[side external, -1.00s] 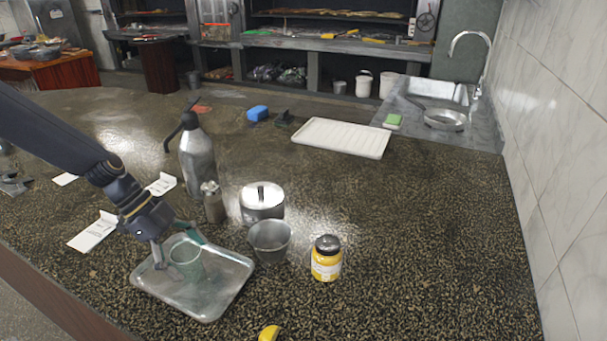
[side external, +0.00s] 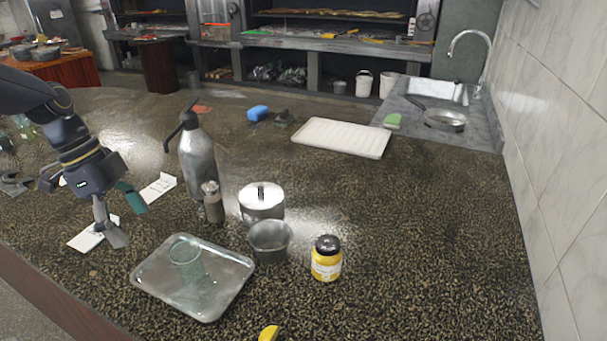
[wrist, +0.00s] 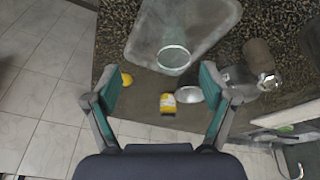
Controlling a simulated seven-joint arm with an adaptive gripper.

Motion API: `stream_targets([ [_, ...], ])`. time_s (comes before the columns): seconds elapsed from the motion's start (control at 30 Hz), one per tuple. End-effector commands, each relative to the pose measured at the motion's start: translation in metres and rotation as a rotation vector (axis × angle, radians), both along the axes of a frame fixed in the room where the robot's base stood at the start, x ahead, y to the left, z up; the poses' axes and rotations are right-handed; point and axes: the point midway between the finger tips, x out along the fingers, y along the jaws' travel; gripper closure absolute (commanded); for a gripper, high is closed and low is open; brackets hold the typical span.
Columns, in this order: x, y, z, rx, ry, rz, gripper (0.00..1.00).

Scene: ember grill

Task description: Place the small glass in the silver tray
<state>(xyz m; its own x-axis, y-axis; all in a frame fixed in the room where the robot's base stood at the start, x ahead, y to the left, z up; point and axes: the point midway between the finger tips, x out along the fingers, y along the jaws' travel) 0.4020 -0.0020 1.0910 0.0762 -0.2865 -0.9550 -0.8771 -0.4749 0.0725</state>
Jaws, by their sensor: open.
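The small clear glass (side external: 185,250) stands upright in the silver tray (side external: 215,299), toward the tray's back left part. In the wrist view the glass (wrist: 173,58) also shows inside the tray (wrist: 217,22). My gripper (side external: 129,222) is open and empty, up and to the left of the tray, apart from the glass. In the wrist view its two teal-padded fingers (wrist: 160,104) are spread wide with nothing between them held.
A metal cup (side external: 269,243), a lidded pot (side external: 262,203), a pepper mill (side external: 212,203), a steel bottle (side external: 197,160) and a yellow jar (side external: 326,262) stand close behind and right of the tray. White cards (side external: 90,236) lie left. The counter's right side is clear.

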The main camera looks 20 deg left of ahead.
Motion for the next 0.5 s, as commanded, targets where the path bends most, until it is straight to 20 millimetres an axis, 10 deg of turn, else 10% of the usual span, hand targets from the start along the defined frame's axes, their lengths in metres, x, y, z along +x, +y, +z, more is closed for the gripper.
stream_targets([
  [0.17, -0.043, -0.003, 0.038, 0.194, -0.062, 0.452, 0.17],
  [0.5, -0.089, 0.001, 0.076, -0.014, -0.22, 1.036, 0.17],
])
